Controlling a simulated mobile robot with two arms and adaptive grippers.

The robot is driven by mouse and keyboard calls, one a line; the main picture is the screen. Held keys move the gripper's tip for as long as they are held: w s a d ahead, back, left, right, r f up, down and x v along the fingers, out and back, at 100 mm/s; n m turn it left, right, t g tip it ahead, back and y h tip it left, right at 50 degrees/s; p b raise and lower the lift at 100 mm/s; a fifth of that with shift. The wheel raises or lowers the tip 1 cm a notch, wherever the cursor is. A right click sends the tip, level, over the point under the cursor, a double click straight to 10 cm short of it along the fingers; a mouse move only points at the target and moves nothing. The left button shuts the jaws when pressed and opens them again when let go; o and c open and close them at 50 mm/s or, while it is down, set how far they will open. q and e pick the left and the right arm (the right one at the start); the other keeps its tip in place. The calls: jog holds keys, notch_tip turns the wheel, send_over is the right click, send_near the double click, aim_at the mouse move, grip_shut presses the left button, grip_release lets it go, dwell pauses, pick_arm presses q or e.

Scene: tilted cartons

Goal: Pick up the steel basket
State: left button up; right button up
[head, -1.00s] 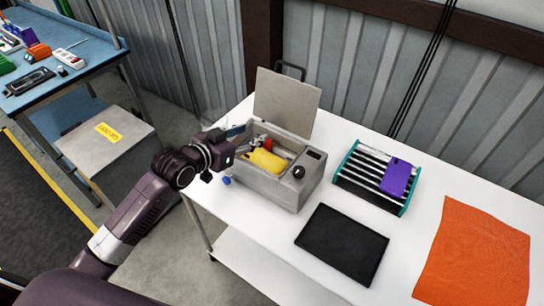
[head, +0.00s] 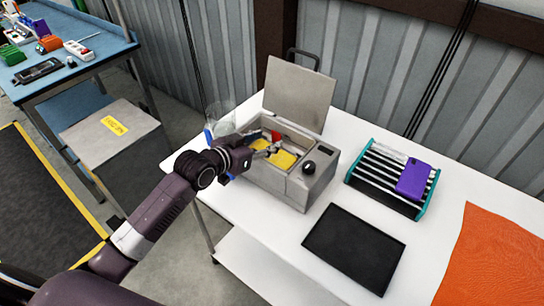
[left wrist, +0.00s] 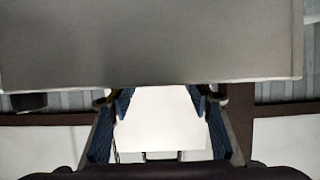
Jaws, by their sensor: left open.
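A grey metal bath box (head: 297,190) stands on the white table with its lid (head: 298,95) raised. Something yellow (head: 284,159) and something red (head: 276,137) show inside its opening. I cannot clearly make out the steel basket; any basket in the box is hard to separate from its contents and is partly hidden by my gripper. My left gripper (head: 268,147) is open at the left side of that opening. In the left wrist view, its blue-padded fingers (left wrist: 160,115) are apart with nothing held between them. My right gripper is out of view.
To the right are a teal-ended rack (head: 378,172) with a purple block (head: 413,179), a black mat (head: 353,247) and an orange cloth (head: 495,262). A clear vessel (head: 222,115) stands behind my wrist. A grey cabinet (head: 110,130) and blue bench (head: 95,50) stand left.

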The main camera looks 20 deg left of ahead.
aim_at(276, 134)
pick_arm(q)
jog(key=x, duration=0.1)
jog(key=p+x, duration=0.1)
jog(key=x, duration=0.2)
jog(key=shift+w+a, duration=0.25)
jog(key=shift+w, duration=0.15)
jog(key=shift+w+d+f, duration=0.15)
jog(key=shift+w+f, duration=0.05)
jog(key=shift+w, duration=0.05)
grip_shut()
